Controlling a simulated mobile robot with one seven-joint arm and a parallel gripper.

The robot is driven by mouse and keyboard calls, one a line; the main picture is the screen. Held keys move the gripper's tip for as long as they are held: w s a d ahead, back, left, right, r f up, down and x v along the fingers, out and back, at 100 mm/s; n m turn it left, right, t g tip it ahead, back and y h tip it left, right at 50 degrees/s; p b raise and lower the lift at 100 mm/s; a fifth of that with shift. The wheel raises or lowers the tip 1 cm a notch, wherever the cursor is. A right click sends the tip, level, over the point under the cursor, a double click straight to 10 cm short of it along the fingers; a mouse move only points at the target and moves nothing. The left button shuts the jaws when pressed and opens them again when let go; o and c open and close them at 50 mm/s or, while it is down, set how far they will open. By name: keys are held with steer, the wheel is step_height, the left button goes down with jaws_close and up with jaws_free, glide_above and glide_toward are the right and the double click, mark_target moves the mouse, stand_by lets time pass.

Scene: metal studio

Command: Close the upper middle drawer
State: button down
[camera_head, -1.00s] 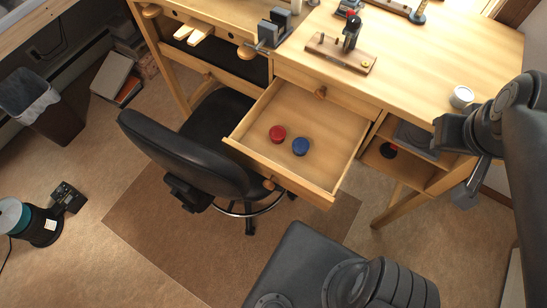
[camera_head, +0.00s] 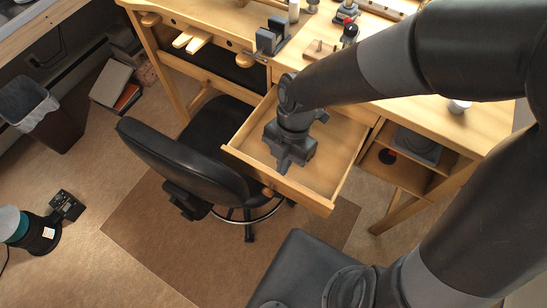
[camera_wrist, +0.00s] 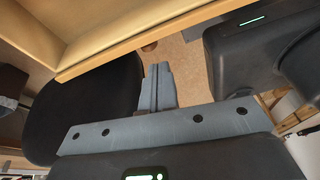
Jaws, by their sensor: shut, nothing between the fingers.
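The open wooden drawer (camera_head: 312,197) is pulled well out of the workbench, with a knob (camera_head: 268,191) on its front. My gripper (camera_head: 284,172) shows over the drawer's front part in the head view and hides part of its inside. In the wrist view the gripper's fingers (camera_wrist: 158,72) are together and empty. There the drawer's front edge (camera_wrist: 150,40) and knob (camera_wrist: 150,47) lie just beyond the fingertips, which show against the chair and floor. I cannot tell the exact gap. The red and blue round items in the drawer are hidden now.
A black office chair (camera_head: 185,158) stands close to the drawer's left front corner. It also fills the left of the wrist view (camera_wrist: 85,105). An open shelf (camera_head: 395,168) is right of the drawer.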

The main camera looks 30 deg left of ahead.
mark_target(268, 195)
steer(key=s+f, duration=0.1)
steer(key=f, duration=0.2)
steer(key=s+f+n, duration=0.1)
steer(key=s+f, duration=0.1)
steer(key=f, duration=0.1)
steer(key=s+a+f+n, duration=0.1)
steer(key=s+f, duration=0.1)
steer(key=f, duration=0.2)
steer(key=shift+s+a+f+g, duration=0.1)
steer(key=shift+s+g, duration=0.1)
steer(key=shift+g, duration=0.1)
steer(key=w, duration=1.4)
steer(key=shift+w, duration=0.25)
